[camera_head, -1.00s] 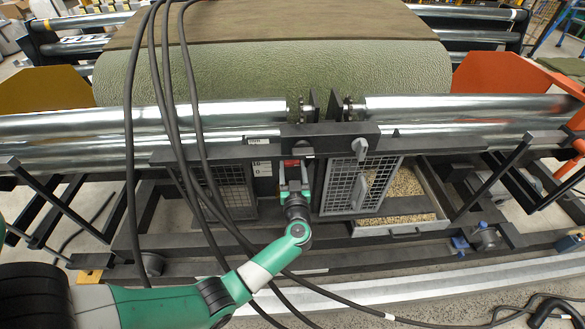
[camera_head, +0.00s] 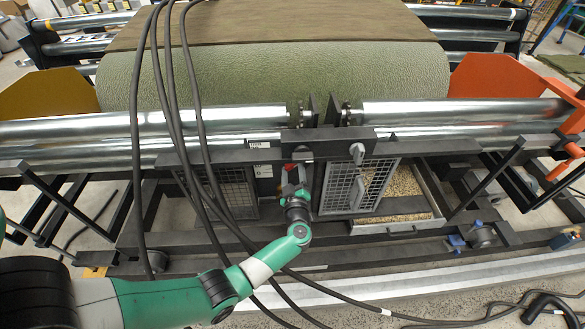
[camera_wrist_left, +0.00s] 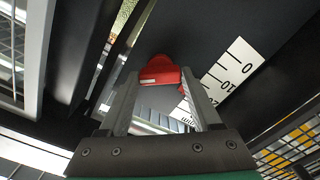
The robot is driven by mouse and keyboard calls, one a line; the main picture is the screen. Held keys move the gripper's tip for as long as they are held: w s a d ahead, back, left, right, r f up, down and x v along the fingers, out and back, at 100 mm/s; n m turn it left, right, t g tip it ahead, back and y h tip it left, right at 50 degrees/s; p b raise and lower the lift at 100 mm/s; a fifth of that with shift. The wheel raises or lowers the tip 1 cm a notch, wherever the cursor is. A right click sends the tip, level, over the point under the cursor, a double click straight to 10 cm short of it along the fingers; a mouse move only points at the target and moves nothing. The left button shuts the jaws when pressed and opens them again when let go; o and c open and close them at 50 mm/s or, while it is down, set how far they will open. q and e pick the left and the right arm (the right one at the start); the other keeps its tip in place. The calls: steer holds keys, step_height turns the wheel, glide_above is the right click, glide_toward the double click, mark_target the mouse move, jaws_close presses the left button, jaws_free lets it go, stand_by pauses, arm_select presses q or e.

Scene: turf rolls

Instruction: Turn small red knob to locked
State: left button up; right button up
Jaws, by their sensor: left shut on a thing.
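The small red knob (camera_wrist_left: 160,71) sits on a dark panel and shows between my left gripper's fingertips in the left wrist view. My left gripper (camera_wrist_left: 161,84) is shut on it, with a finger at each side. In the head view, my left gripper (camera_head: 293,180) reaches up to the panel under the black crossbeam, and only a little red of the knob (camera_head: 289,167) shows there. A white scale label (camera_wrist_left: 230,72) with numbers lies beside the knob, slanted in the wrist view. Which mark the knob points to cannot be told. My right gripper is not in view.
A grey handle (camera_head: 357,153) sits on the crossbeam to the right. Mesh doors (camera_head: 352,187) flank the panel. A drawer of granules (camera_head: 403,186) stands open at right. Steel rollers (camera_head: 440,112) and a green turf roll (camera_head: 270,80) are behind. Black cables hang in front.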

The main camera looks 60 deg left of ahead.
arm_select(q)
steer(key=n, duration=0.4)
steer(key=shift+n, duration=0.4)
steer(key=n, duration=0.5)
steer(key=shift+n+b, duration=0.3)
steer(key=o, duration=1.4)
steer(key=shift+d, duration=0.3)
steer(key=p+v, duration=0.3)
steer(key=v, duration=0.8)
steer(key=shift+s, duration=0.1)
